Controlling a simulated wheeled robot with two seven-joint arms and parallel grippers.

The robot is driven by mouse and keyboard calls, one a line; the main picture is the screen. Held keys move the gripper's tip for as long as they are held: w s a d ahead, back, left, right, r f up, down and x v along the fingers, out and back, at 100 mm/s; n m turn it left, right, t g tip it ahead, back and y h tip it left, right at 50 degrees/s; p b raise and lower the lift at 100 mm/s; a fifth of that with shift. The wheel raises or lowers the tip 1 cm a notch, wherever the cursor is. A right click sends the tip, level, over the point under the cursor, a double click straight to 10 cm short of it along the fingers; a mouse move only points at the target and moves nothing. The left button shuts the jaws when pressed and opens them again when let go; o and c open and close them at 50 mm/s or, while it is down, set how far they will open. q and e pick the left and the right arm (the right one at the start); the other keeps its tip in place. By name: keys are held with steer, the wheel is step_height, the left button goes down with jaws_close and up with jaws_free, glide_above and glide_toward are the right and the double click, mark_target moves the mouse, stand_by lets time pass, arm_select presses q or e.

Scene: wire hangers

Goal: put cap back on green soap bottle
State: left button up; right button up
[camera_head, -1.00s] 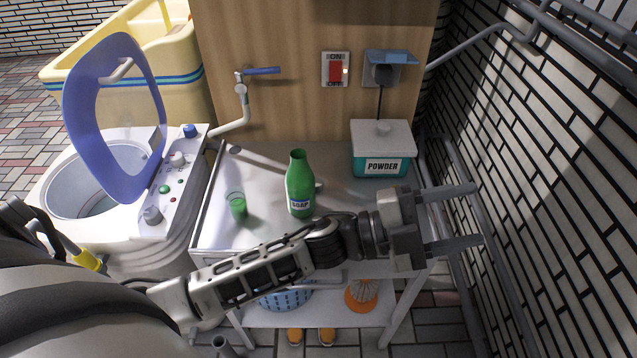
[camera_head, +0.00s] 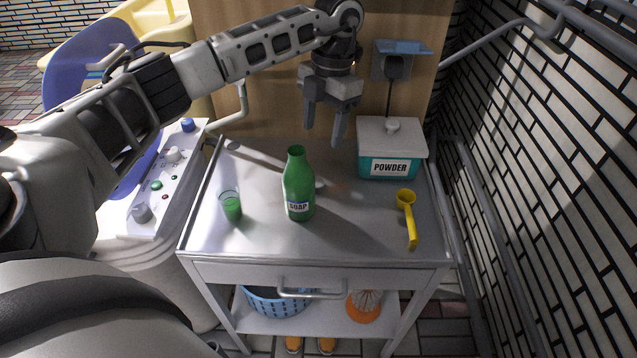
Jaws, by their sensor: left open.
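The green soap bottle (camera_head: 298,187) stands upright on the grey metal cart top (camera_head: 262,240), labelled SOAP, with its neck uncapped. A small pale round piece (camera_head: 320,187) lies just right of the bottle, partly hidden by it. It may be the cap, but I cannot tell for sure. My left gripper (camera_head: 323,136) points down with its fingers apart and empty. It hangs in the air behind and slightly right of the bottle, touching nothing that I can see. My right gripper is out of view.
A glass with green liquid (camera_head: 231,206) stands left of the bottle. A teal POWDER box (camera_head: 391,148) is back right, and a yellow scoop (camera_head: 407,215) lies at the right. The washing machine (camera_head: 165,190) adjoins on the left. The cart top's front middle is clear.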

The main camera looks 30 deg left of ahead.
arm_select(q)
steer(key=shift+f, duration=0.1)
glide_above(317, 182)
steer(key=w, duration=0.1)
steer(key=f, duration=0.6)
steer(key=shift+w+a+f, duration=0.2)
steer(key=shift+f, duration=0.1)
steer(key=f, duration=0.2)
steer(key=s+f, duration=0.1)
steer(key=f, duration=0.2)
steer(key=shift+s+d, duration=0.1)
steer(key=shift+d, duration=0.1)
steer(key=c, duration=1.1)
